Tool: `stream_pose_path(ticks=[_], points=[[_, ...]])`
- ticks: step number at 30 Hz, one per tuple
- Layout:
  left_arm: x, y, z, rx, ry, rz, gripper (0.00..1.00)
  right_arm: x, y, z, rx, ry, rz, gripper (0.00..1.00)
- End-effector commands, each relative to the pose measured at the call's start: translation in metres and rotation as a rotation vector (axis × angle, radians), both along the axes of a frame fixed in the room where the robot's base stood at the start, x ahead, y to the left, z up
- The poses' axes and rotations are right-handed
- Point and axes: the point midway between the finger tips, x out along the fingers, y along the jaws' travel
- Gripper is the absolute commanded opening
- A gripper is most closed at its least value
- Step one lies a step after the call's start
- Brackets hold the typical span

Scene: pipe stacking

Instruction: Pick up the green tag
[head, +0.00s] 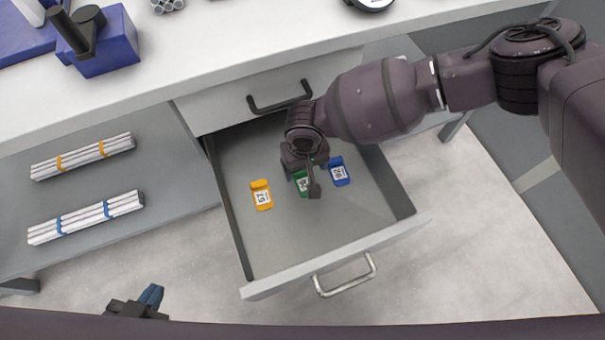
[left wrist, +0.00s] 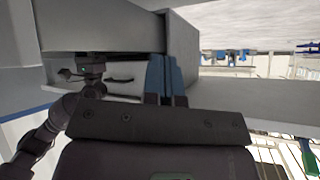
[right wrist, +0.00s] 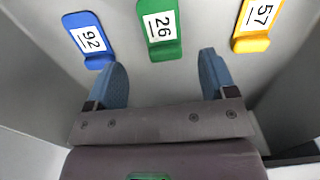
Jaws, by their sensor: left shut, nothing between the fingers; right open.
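The green tag (head: 303,184) lies flat in the open drawer (head: 285,243), between the yellow tag and the blue tag. In the right wrist view the green tag (right wrist: 160,30) shows the number 26. My right gripper (head: 307,180) is inside the drawer above the green tag and hides part of it in the head view. In the right wrist view the right gripper (right wrist: 162,80) is open, with the green tag ahead of and between its blue fingers. My left gripper (head: 150,300) is shut and empty, low at the left; it also shows in the left wrist view (left wrist: 165,75).
A yellow tag (head: 261,195) marked 57 and a blue tag (head: 339,172) marked 92 lie either side of the green one. The drawer walls surround my right gripper. Pipe bundles with yellow bands (head: 82,157) and blue bands (head: 85,218) lie on the left shelf.

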Motion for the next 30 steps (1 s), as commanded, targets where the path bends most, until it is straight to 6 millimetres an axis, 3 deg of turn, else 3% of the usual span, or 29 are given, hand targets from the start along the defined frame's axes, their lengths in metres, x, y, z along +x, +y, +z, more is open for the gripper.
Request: stream_pose_path(ticks=[12,23,30], points=[[0.002,-0.002,-0.006,-0.011,-0.054,-0.01,0.0,-0.005,0.003,-0.047,0.0,0.004,0.003,0.78],[0.004,0.0,-0.003,-0.02,-0.076,-0.002,0.0,-0.002,0.003,-0.05,0.002,-0.006,0.001,0.78],[0.004,0.0,-0.004,-0.02,-0.076,-0.002,0.0,-0.002,0.003,-0.05,0.002,-0.005,0.001,0.44]])
